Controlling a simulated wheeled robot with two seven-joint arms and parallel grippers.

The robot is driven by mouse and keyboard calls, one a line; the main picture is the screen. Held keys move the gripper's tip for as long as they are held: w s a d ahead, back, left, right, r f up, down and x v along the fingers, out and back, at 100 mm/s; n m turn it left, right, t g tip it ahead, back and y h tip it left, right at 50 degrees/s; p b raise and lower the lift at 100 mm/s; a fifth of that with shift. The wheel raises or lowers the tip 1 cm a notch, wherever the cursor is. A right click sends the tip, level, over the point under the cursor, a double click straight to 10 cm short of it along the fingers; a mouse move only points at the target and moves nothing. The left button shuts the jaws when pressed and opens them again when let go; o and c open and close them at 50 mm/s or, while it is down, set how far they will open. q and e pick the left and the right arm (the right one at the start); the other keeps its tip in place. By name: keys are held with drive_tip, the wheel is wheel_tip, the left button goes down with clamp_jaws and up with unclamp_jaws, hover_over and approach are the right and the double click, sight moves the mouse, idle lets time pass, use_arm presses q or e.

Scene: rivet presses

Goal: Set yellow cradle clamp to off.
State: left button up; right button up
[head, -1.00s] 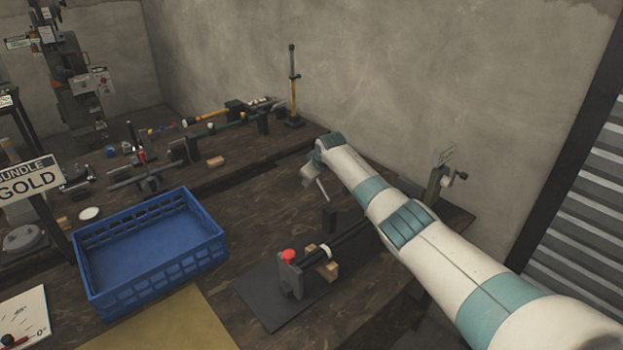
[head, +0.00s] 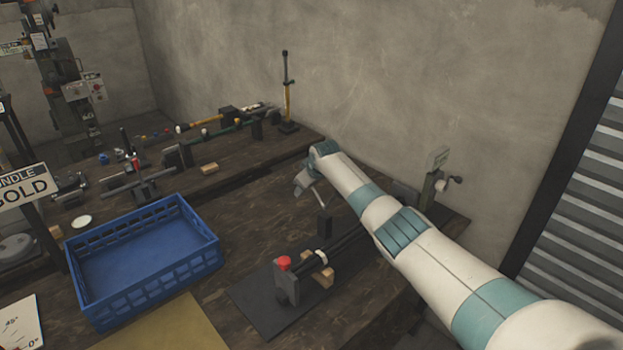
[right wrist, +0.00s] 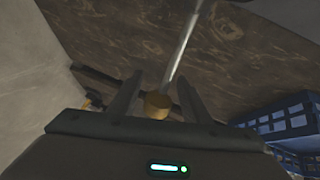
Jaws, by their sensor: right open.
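A thin pale lever (head: 318,198) rises at a slant near a dark block (head: 324,222) on the front bench. The right wrist view shows this rod (right wrist: 187,50) ending in a yellow knob (right wrist: 157,101). My right gripper (right wrist: 155,98) is open, with its fingers on either side of the knob; I cannot tell whether they touch it. In the head view the right gripper (head: 303,182) is small and seen side-on at the rod's upper end, and the knob is hidden there. I cannot read any on or off marking. My left gripper is out of view.
A dark bar fixture with a red knob (head: 284,263) stands on a black mat (head: 243,303). A blue crate (head: 148,285) sits to its left. Several bar fixtures and an upright stand (head: 287,95) are on the back bench. A small crank device (head: 437,185) stands right of my arm.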

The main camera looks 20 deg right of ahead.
drive_tip(key=shift+v, duration=1.25)
drive_tip(key=b+v, duration=0.2)
drive_tip(key=v, duration=1.2)
drive_tip(key=shift+s+b, duration=0.3)
drive_tip(key=shift+b, duration=0.05)
drive_tip(key=shift+s, duration=0.1)
